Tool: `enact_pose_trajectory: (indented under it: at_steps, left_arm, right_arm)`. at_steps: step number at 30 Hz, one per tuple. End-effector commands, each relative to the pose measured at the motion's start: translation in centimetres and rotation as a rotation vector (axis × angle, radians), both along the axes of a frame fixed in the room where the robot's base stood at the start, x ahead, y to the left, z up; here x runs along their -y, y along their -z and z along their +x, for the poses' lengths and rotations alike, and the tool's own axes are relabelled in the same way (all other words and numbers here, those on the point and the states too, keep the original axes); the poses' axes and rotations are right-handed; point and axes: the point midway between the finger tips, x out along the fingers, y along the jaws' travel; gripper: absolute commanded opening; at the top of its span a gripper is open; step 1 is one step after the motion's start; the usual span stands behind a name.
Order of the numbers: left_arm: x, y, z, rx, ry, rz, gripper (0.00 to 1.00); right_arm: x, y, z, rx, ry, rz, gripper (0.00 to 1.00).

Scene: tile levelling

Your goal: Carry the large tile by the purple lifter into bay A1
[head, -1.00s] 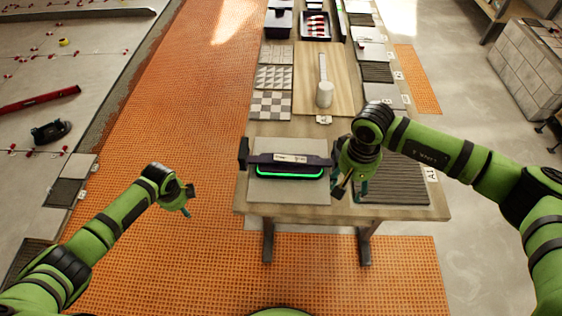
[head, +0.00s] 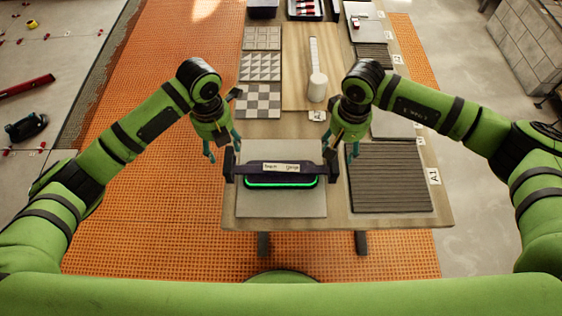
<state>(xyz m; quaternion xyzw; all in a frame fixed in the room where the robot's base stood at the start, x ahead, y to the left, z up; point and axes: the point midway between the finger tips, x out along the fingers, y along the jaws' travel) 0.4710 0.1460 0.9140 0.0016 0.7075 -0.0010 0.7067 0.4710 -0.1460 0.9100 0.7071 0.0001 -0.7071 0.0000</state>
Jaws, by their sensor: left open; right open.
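The purple lifter (head: 290,168), a dark bar with a white label, a glowing green strip and an upright end at each side, sits on the large grey tile (head: 281,206) at the table's near left. Bay A1 (head: 388,180) is a dark ribbed square to its right, with an A1 tag (head: 433,176). My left gripper (head: 224,148) is open just beyond the lifter's left end. My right gripper (head: 342,148) is open just beyond its right end. Both look empty; I cannot tell whether either touches the lifter.
Patterned sample tiles (head: 259,100) lie along the table's left side. More tagged bays line the right side. Orange matting (head: 160,190) covers the floor left of the table.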

Motion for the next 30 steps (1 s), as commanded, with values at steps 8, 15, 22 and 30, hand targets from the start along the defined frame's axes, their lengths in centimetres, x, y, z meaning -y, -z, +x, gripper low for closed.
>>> enact_pose_trajectory:
  at_steps: [8, 15, 22, 30]
  left_arm:
    - [0.0, 0.6, 0.0, -0.001, -0.003, -0.001, 0.61]
    - [0.0, 3.9, 0.0, -0.003, -0.005, 0.000, 0.61]
    - [0.0, 6.5, 0.0, -0.001, -0.004, -0.001, 0.61]
    - [0.0, 7.1, 0.0, 0.001, -0.003, -0.001, 0.61]
  right_arm:
    - [0.0, 0.6, 0.0, -0.001, 0.000, 0.000, 0.61]
    - [0.0, 3.9, -0.1, -0.004, 0.001, -0.001, 0.61]
    - [0.0, 6.4, -0.1, -0.001, 0.000, 0.001, 0.61]
    - [0.0, 7.1, 0.0, 0.001, -0.001, 0.000, 0.61]
